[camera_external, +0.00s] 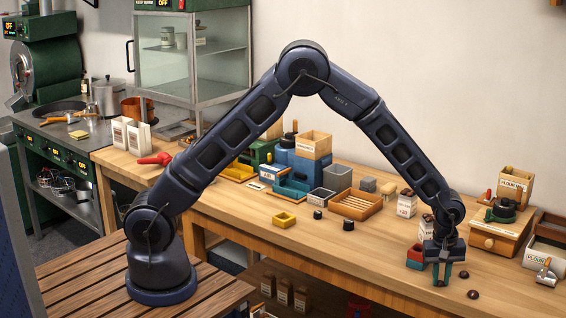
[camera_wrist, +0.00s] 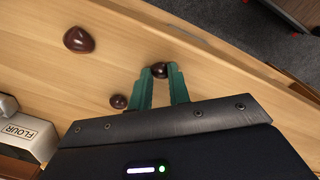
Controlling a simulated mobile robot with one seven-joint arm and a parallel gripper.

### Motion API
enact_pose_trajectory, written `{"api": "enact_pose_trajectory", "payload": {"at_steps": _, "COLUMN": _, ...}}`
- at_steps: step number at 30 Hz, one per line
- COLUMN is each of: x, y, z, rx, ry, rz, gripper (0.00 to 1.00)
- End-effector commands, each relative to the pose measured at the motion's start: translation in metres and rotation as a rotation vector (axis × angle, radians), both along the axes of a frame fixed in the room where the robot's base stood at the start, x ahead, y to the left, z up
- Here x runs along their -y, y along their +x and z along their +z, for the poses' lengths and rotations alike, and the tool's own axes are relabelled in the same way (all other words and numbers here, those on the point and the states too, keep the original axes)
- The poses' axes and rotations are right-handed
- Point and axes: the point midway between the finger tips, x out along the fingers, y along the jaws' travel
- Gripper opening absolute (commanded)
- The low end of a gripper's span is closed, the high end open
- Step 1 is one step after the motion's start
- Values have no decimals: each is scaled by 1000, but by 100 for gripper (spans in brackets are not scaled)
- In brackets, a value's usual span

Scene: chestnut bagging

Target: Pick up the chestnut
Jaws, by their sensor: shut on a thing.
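My gripper (camera_external: 441,279) points down at the right end of the wooden table, near its front edge. In the wrist view its green fingers (camera_wrist: 160,73) are shut on a dark brown chestnut (camera_wrist: 159,70) held between the tips. I cannot tell whether this chestnut touches the table. A larger chestnut (camera_wrist: 79,40) lies apart on the table, and a small one (camera_wrist: 118,101) lies beside the fingers. In the external view two chestnuts, one (camera_external: 473,294) and another (camera_external: 461,274), lie to the right of my gripper.
A flour container (camera_wrist: 27,132) stands at the left in the wrist view. A slatted wooden tray (camera_external: 355,205) and several small boxes stand farther left. The table's front middle (camera_external: 340,255) is clear.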

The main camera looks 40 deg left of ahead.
Motion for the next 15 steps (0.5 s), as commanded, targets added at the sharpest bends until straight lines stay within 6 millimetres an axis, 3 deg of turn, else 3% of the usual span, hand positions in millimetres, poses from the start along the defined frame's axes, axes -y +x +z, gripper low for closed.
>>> {"api": "enact_pose_trajectory", "payload": {"at_steps": 8, "x": 0, "y": 0, "z": 3, "rx": 1, "ry": -1, "rz": 0, "gripper": 0}}
{"api": "enact_pose_trajectory", "payload": {"at_steps": 15, "x": 1, "y": 0, "z": 34, "rx": 2, "ry": -3, "rz": -1, "gripper": 0}}
